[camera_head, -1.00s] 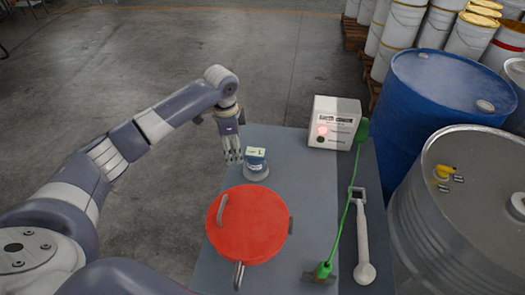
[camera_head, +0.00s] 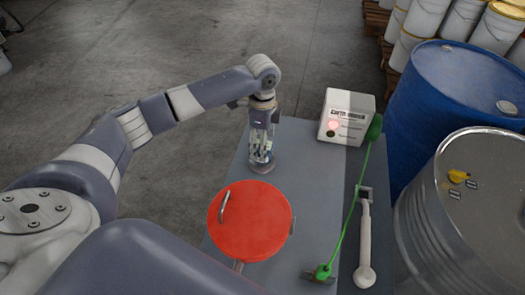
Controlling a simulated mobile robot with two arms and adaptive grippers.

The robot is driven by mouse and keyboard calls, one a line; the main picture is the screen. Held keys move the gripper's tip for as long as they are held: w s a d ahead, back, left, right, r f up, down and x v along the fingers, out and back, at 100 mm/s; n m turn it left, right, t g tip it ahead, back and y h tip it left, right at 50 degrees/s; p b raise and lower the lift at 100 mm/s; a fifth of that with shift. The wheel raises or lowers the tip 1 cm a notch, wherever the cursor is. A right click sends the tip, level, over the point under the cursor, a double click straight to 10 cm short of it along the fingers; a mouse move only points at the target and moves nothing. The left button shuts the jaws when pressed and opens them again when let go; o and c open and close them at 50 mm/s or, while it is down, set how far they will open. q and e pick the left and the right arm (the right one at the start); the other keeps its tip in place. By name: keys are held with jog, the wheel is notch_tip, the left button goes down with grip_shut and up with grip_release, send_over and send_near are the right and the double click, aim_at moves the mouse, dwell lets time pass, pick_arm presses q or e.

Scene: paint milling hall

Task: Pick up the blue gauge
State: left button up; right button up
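The blue gauge stands on the grey table top (camera_head: 313,185), behind the red lid. Its round grey base (camera_head: 262,166) shows, while its blue upper part is mostly hidden by my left gripper. My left gripper (camera_head: 261,153) points down from above, with its fingers at the gauge's upper part. The fingers overlap the gauge in this view, so I cannot tell whether they touch or grip it. My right gripper is not in view.
A round red lid (camera_head: 250,222) with a handle lies in front of the gauge. A white box (camera_head: 345,115) with a red light stands at the back right. A green cable (camera_head: 351,205) and a white-handled tool (camera_head: 365,240) lie at right. Drums (camera_head: 450,85) stand beyond.

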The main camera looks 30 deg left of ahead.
pick_arm(q)
notch_tip(320, 180, down, 2)
jog(key=shift+s+f, duration=0.1)
jog(key=shift+f, duration=0.1)
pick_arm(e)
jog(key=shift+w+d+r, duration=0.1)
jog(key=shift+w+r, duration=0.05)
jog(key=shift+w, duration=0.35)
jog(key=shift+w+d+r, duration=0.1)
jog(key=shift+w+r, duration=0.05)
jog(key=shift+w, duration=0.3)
pick_arm(q)
jog(key=c, duration=1.4)
notch_tip(320, 180, up, 10)
jog(key=shift+r+b, duration=0.1)
jog(key=shift+b, duration=0.25)
notch_tip(320, 180, up, 11)
jog(key=p, duration=1.2)
jog(key=shift+p, duration=0.4)
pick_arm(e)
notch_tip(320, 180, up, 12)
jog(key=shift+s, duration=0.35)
